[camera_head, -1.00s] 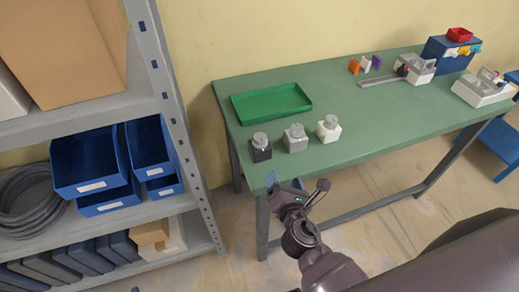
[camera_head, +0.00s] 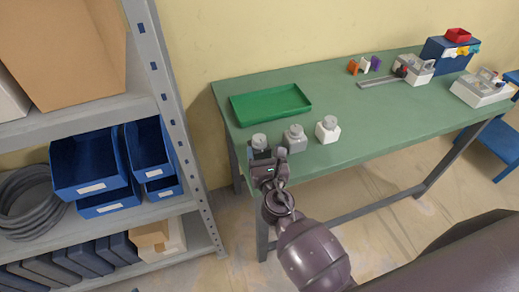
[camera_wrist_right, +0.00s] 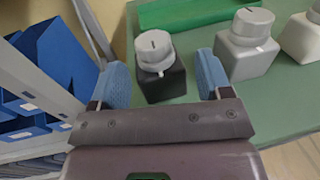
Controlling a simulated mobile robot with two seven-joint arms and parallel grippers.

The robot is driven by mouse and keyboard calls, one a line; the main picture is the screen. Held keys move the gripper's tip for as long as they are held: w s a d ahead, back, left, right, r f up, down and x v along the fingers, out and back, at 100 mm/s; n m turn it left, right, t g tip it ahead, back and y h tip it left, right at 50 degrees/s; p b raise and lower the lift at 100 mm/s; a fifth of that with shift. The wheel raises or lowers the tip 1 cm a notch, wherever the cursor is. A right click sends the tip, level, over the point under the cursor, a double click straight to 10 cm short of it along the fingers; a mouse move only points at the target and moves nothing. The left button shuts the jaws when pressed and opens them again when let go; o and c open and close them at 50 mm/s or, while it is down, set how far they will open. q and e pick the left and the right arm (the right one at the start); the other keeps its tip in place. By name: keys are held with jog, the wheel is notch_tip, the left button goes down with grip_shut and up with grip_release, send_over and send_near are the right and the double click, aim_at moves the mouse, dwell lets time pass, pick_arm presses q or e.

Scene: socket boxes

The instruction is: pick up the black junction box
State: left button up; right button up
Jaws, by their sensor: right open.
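The black junction box (camera_wrist_right: 163,84), with a grey round knob on top, stands at the front left of the green table. In the head view its knob (camera_head: 259,141) shows, and the gripper partly hides its body. My right gripper (camera_head: 266,160) is open at the box. In the wrist view its blue fingers (camera_wrist_right: 158,82) stand apart to the left and right of the box, and I cannot tell whether they touch it. A grey box (camera_head: 295,140) and a white box (camera_head: 328,131) stand to its right. My left gripper is not in view.
A green tray (camera_head: 270,104) lies behind the boxes. A grey shelf with blue bins (camera_head: 90,160) stands to the left of the table. White socket boxes (camera_head: 482,91) and a blue box (camera_head: 447,55) are at the table's far right. The table's middle is clear.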

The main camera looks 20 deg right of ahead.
aim_at(260, 145)
jog(key=w, duration=0.3)
jog(key=shift+w+a+r, duration=0.15)
jog(key=shift+w+r, duration=0.1)
jog(key=shift+w, duration=0.65)
jog(key=c, duration=1)
jog(key=shift+c, duration=0.6)
jog(key=shift+r, duration=0.15)
